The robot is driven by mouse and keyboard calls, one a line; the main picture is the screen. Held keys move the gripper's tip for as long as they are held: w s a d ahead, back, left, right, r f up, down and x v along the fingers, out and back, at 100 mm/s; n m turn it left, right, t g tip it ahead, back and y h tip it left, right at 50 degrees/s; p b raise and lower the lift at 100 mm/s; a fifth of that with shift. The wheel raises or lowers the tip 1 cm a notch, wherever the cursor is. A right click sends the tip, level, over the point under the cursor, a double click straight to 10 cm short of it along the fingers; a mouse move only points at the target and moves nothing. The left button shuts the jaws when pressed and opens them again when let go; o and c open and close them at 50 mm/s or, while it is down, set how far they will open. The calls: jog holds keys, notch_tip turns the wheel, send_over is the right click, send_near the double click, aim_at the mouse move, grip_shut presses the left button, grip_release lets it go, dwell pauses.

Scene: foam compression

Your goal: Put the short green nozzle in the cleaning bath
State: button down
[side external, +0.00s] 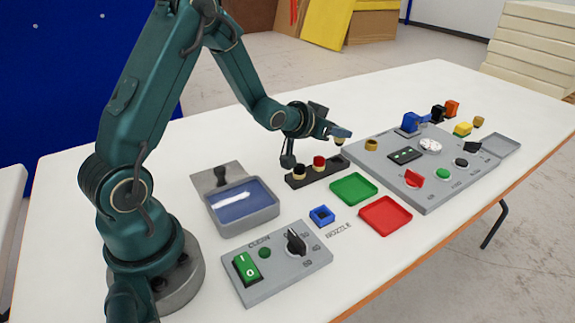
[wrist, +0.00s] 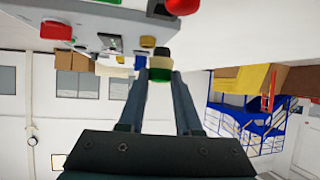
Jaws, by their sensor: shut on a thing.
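My gripper (side external: 340,134) is in the air just above the right end of the black nozzle rack (side external: 301,182). It is shut on the short green nozzle (wrist: 160,75), which shows between the two fingertips (wrist: 158,80) in the wrist view with a green band, a cream band and a dark end. In the side view the nozzle (side external: 339,141) is small and partly hidden by the fingers. The cleaning bath (side external: 262,219) is a grey tub with blue liquid, left of the rack and apart from my gripper.
The rack still holds a red-topped nozzle (side external: 319,161) and others. A green tray (side external: 354,189), a red tray (side external: 386,216) and a blue square holder (side external: 321,215) lie in front. The cleaning control box (side external: 277,262) stands before the bath. A large grey panel (side external: 425,185) is at right.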

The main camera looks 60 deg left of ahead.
notch_tip(320, 180, up, 4)
jog(key=shift+w+a+r+n+y, duration=0.15)
jog(key=shift+w+a+r, duration=0.1)
jog(key=shift+r, duration=0.15)
jog(key=shift+w+a+r+n+y, duration=0.1)
jog(key=shift+a+r+n+y, duration=0.1)
jog(key=shift+r, duration=0.15)
jog(key=a+r+n+y, duration=0.1)
jog(key=a+n+y, duration=0.1)
jog(key=n+g+y, duration=0.7)
jog(key=n+g, duration=0.3)
jog(key=n, duration=0.1)
send_over(251, 224)
notch_tip(251, 224, down, 4)
jog(key=shift+w+a+f, duration=0.1)
jog(key=shift+a+f, duration=0.05)
jog(key=shift+f, duration=1.15)
jog(key=shift+s+a+f, duration=0.1)
jog(key=shift+a+f, duration=0.05)
jog(key=shift+f, duration=1.2)
jog(key=shift+w+a+f, duration=0.1)
jog(key=shift+a+f, duration=0.05)
jog(key=shift+f, duration=1.15)
